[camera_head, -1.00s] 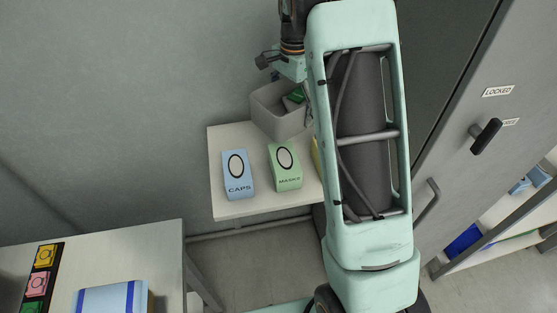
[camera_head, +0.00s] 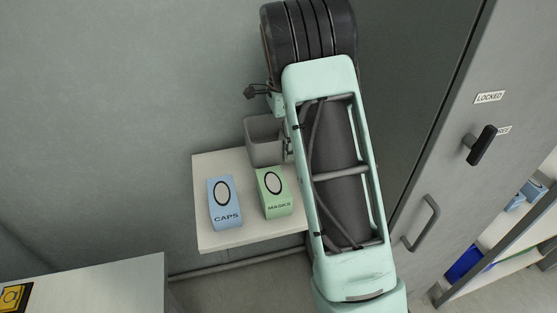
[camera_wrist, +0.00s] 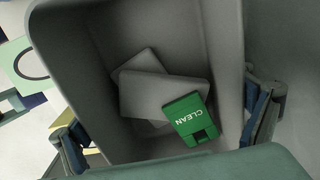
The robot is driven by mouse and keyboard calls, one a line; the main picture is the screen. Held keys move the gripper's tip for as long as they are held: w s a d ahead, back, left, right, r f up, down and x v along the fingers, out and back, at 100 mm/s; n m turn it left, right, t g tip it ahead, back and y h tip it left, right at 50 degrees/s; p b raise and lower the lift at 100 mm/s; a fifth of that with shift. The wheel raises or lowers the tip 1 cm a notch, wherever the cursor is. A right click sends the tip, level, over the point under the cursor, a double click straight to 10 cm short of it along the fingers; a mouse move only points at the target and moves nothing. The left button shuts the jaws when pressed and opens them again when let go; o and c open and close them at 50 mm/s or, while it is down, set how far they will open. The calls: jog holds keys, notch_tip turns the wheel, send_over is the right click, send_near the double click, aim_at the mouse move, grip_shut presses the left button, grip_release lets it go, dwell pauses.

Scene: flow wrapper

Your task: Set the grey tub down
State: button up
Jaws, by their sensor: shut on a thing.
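The grey tub (camera_head: 263,148) is at the back of a small white table (camera_head: 212,240), behind the caps and masks boxes. I cannot tell whether its base touches the tabletop. My gripper (camera_wrist: 166,125) is shut on the tub, with a finger pad on each side of it in the wrist view. In the head view my arm hides the tub's right side.
A blue CAPS box (camera_head: 225,203) and a green MASKS box (camera_head: 273,192) stand in front of the tub. A wall is close behind. A grey door with a black handle (camera_head: 481,146) is to the right. Another table (camera_head: 100,285) is at lower left.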

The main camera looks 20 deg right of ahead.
jog(key=shift+f, duration=2.55)
jog(key=shift+f, duration=0.2)
jog(key=o, duration=1)
jog(key=shift+r, duration=0.15)
